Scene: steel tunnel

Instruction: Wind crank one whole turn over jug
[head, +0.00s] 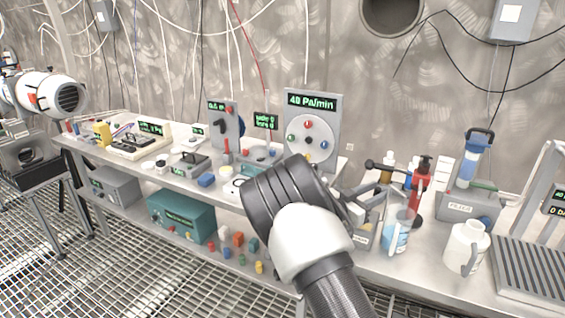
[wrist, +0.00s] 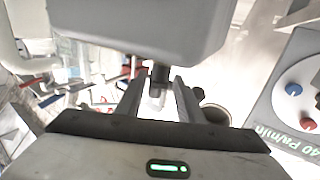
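The crank (head: 385,166) is a dark arm with a round black knob at its left end, on a red pump body (head: 422,182). The jug (head: 397,232) is clear with blue liquid and stands in front of the pump, below the crank. My gripper (wrist: 158,98) points down over the bench; its fingers are apart. A dark upright piece shows between or beyond them, and I cannot tell if they touch it. A dark knob-like end (wrist: 198,94) shows just right of the fingers. In the head view my wrist hides most of the gripper.
A gauge panel reading 40 Pa/min (head: 311,125) stands left of the crank. A brown bottle (head: 387,168) is close behind it. A white jug (head: 468,247), a filter unit (head: 470,190) and a ribbed tray (head: 535,275) stand to the right.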

